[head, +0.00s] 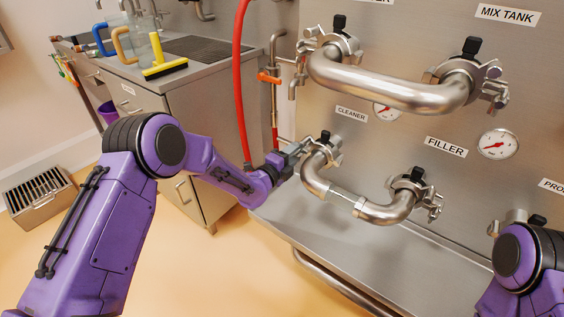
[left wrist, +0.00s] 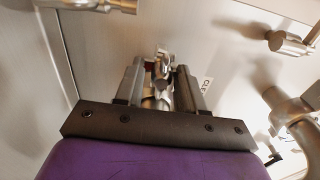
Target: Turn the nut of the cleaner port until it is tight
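The cleaner port (head: 322,152) is under the CLEANER label, with a clamp and a black knob, joined to a steel U-shaped pipe. My left gripper (head: 293,154) is at the left side of this clamp, where its nut is mostly hidden by the fingers. In the left wrist view, the two dark fingers stand apart, one on each side of the metal nut and clamp parts (left wrist: 160,68). Small gaps seem to show between fingertips and metal, so the gripper looks open around it. My right arm shows at the lower right, its gripper out of view.
The filler port (head: 408,184) holds the pipe's other end. A larger pipe (head: 390,85) runs above to the mix tank port. A red hose (head: 238,80) hangs beside my left forearm. A steel ledge (head: 330,240) lies below; a cabinet (head: 190,110) stands left.

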